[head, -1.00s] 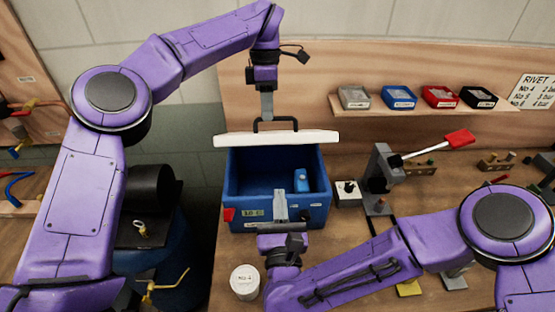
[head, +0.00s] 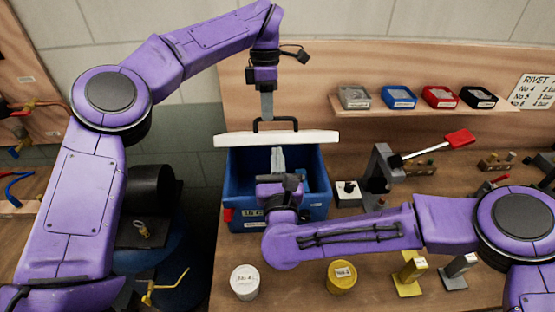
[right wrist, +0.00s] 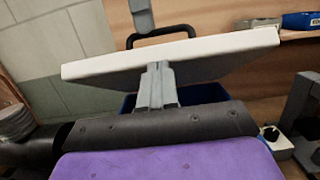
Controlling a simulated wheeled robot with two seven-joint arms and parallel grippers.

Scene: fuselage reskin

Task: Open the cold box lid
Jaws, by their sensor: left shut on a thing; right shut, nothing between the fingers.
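The cold box (head: 232,185) is a blue bin on the bench, with its white lid (head: 230,140) raised and tilted up at the back. The opening shows below the lid. My left gripper (head: 267,115) is shut on the black lid handle (head: 291,121). The handle also shows in the right wrist view (right wrist: 183,32). My right gripper (head: 278,158) is shut and empty, over the box opening just in front of the lid. In the right wrist view its fingers (right wrist: 156,75) overlap the lid's underside (right wrist: 215,66); I cannot tell whether they touch. My right wrist hides part of the interior.
A white tin (head: 245,282) and a yellow tin (head: 342,277) stand in front of the box. A small switch box (head: 347,193) and a grey press (head: 381,170) are close on its right. A shelf (head: 420,108) with several small bins is behind.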

